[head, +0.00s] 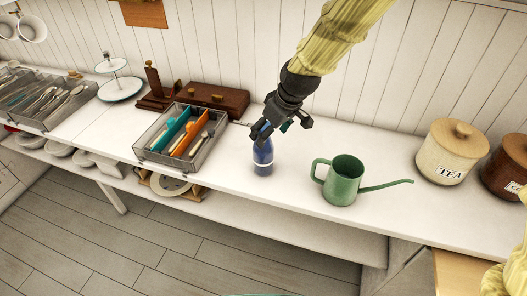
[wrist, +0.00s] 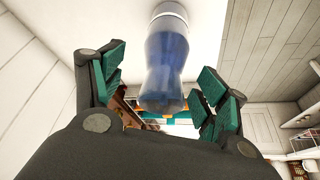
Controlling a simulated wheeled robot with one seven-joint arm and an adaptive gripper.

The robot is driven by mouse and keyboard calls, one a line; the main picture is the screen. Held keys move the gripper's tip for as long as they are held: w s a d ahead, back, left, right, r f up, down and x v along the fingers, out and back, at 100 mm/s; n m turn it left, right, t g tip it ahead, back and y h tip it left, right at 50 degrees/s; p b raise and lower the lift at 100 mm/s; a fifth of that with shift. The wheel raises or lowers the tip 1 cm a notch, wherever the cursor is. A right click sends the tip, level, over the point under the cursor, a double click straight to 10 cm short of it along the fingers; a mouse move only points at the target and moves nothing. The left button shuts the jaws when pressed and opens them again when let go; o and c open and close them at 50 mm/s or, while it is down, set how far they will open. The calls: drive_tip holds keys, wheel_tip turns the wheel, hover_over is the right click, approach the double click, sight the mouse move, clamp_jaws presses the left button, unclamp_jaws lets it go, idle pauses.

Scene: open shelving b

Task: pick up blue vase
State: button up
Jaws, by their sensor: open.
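The blue vase (head: 263,159) stands upright on the white shelf top, between the cutlery tray and the green watering can. It has a pale band near its lower part. My gripper (head: 279,127) is just above and behind it in the head view and covers part of its top. In the wrist view, the blue vase (wrist: 165,62) lies ahead between the open fingers (wrist: 160,92), with a visible gap on each side. The fingers have teal pads and hold nothing.
The green watering can (head: 343,180) stands close to the right, its spout pointing right. The wire cutlery tray (head: 181,159) is close to the left. A brown wooden box (head: 218,99) is behind. A tea canister (head: 452,152) stands farther right. The shelf's front strip is clear.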

sight(263, 150)
drive_tip(key=shift+s+p+x, duration=0.15)
drive_tip(key=shift+p+x, duration=0.2)
drive_tip(key=shift+x, duration=0.95)
drive_tip(key=shift+s+p+x, duration=0.1)
drive_tip(key=shift+p+x, duration=0.2)
drive_tip(key=shift+x, duration=1)
drive_tip(key=shift+a, duration=0.2)
drive_tip(key=c, duration=1.3)
